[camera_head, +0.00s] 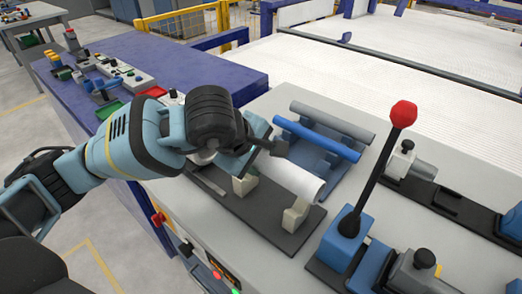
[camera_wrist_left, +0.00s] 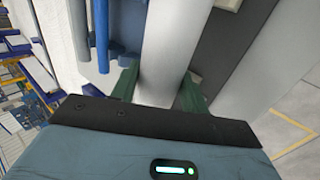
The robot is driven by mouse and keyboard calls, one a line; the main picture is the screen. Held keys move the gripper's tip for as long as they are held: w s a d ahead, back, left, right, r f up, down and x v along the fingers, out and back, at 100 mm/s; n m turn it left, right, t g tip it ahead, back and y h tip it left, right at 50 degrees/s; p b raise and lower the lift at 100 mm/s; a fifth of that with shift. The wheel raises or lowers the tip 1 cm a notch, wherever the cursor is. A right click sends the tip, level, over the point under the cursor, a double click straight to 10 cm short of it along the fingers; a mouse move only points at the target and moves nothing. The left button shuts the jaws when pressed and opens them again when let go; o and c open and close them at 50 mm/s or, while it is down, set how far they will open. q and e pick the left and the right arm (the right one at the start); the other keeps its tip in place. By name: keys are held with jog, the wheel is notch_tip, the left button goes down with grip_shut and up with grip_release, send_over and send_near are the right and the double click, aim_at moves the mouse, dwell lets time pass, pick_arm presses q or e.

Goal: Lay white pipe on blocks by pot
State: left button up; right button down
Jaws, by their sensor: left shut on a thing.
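The white pipe (camera_head: 295,179) is over the grey bench, beside two cream notched blocks. The rear block (camera_head: 244,184) and front block (camera_head: 296,213) stand on a dark base plate (camera_head: 262,219). My left gripper (camera_head: 268,148) is shut on the pipe toward its far end. In the left wrist view, the green fingers (camera_wrist_left: 157,84) straddle the white pipe (camera_wrist_left: 171,38). The pipe's near end overlaps the front block in the head view; I cannot tell whether it touches it. My left arm hides the pipe's far end. My right gripper is out of view. I cannot identify the pot.
A blue pipe (camera_head: 318,139) and a grey pipe (camera_head: 332,121) lie on a blue rack (camera_head: 340,172) just behind the white pipe. A tall black lever with a red knob (camera_head: 403,114) rises at the right. Grey fittings (camera_head: 429,173) stand beyond it.

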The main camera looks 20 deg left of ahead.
pick_arm(q)
notch_tip(320, 180, down, 5)
jog(key=shift+r+b, duration=0.15)
jog(key=shift+b, duration=1.1)
jog(key=shift+f+b, duration=0.4)
jog(key=shift+f, duration=0.1)
jog(key=o, duration=1.1)
